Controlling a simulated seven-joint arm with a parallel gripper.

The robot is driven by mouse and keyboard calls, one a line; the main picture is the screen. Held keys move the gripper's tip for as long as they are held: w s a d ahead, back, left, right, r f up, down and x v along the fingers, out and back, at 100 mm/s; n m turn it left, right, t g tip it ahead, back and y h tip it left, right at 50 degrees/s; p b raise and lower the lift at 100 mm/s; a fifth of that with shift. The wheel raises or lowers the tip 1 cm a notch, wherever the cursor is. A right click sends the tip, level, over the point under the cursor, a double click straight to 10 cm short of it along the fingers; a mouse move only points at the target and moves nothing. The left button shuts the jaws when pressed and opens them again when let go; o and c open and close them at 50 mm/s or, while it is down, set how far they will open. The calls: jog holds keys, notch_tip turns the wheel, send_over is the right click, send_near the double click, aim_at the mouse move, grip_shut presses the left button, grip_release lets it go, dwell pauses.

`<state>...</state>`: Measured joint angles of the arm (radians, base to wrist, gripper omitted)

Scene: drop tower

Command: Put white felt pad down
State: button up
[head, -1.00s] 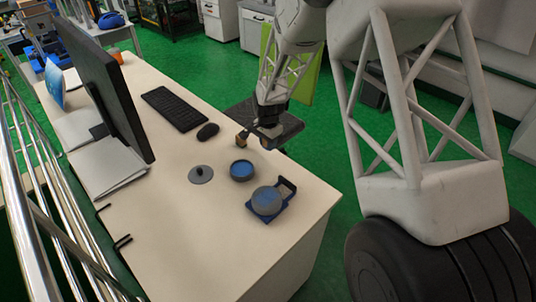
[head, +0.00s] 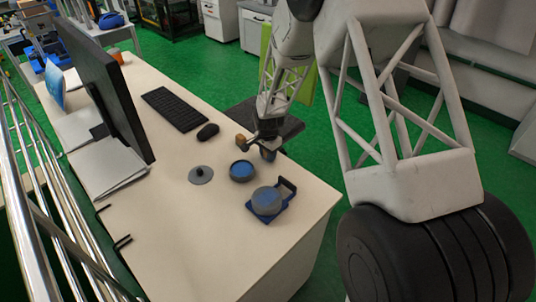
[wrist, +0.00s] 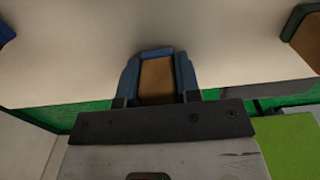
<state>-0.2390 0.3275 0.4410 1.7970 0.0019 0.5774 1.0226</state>
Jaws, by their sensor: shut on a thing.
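No white felt pad can be made out in either view. In the wrist view my gripper (wrist: 158,72) has its two blue fingers closed on a flat tan-brown thing (wrist: 156,80), over the pale desk (wrist: 230,50). In the head view my gripper (head: 268,152) is low at the desk's right edge, beside a small brown block (head: 241,140). Whether the held thing touches the desk cannot be told.
Near the gripper are a round blue-topped dish (head: 242,171), a grey disc with a knob (head: 201,175) and a grey round thing (head: 266,201) on a blue holder (head: 287,186). A mouse (head: 208,132), keyboard (head: 175,109) and monitor (head: 110,85) stand behind.

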jog(key=shift+f, duration=0.2)
jog(key=o, duration=0.9)
jog(key=shift+r, duration=0.1)
notch_tip(320, 180, up, 12)
jog(key=shift+r, duration=0.1)
dwell(0.4)
dwell(0.6)
